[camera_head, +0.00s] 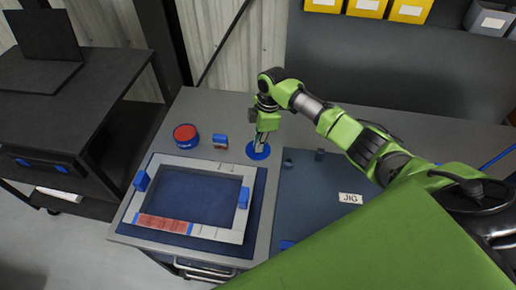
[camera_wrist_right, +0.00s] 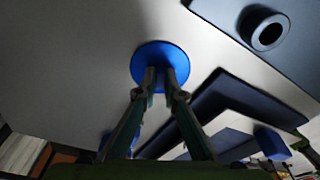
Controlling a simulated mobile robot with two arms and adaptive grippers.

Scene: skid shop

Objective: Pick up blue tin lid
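The blue tin lid (camera_head: 258,152) is a flat round disc on the grey bench top, just behind the dark blue mat. It also shows in the right wrist view (camera_wrist_right: 160,52). My right gripper (camera_head: 261,143) points down over the lid. In the wrist view its two fingertips (camera_wrist_right: 160,74) overlap the lid's near half, with a narrow gap between them where blue shows. Whether the tips touch the lid is unclear. My left gripper is in neither view.
A blue tin with a red top (camera_head: 185,131) and a small blue block (camera_head: 220,140) stand left of the lid. A grey frame (camera_head: 195,163) lies in front. A dark mat with a JIG label (camera_head: 350,198) is at right. Yellow bins (camera_head: 366,7) stand behind.

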